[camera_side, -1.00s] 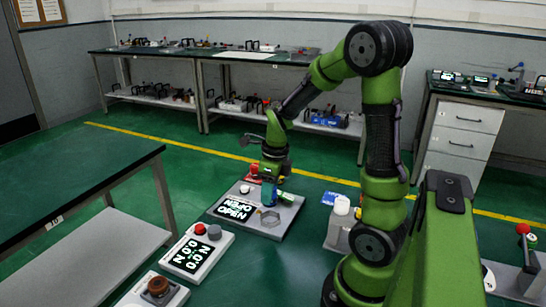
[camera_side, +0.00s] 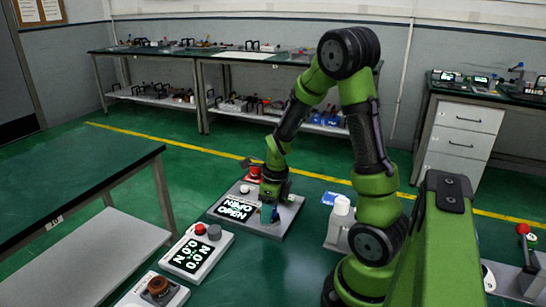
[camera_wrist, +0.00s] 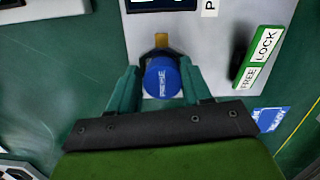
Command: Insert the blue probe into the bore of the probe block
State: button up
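The probe block is mostly hidden below the probe and fingers. I cannot tell how deep the probe sits.
The grey panel (camera_side: 284,221) carries a lit display (camera_side: 237,209), a white knob (camera_side: 245,189) and a red part (camera_side: 254,171). A FREE/LOCK label (camera_wrist: 259,57) lies right of the probe. A button box (camera_side: 198,251) stands front left.

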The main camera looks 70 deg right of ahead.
aim_at(275, 208)
jog(key=shift+o, duration=0.5)
jog(key=shift+d, duration=0.3)
notch_tip(275, 208, up, 11)
jog(key=s, duration=0.1)
jog(key=s+a+r+n+t, duration=0.1)
jog(key=a+r+n+t, duration=0.1)
jog(key=a+n, duration=0.4)
jog(key=s+a+r+n+t+y, duration=0.1)
jog(key=a+r+n, duration=0.3)
jog(key=n, duration=1)
jog(key=s+a+r+n+t, duration=0.2)
jog(key=a+r+n, duration=0.1)
jog(key=a+n, duration=0.6)
jog(key=shift+r+n+t+y, duration=0.25)
jog(key=shift+n+t+y, duration=0.15)
jog(key=shift+n, duration=0.3)
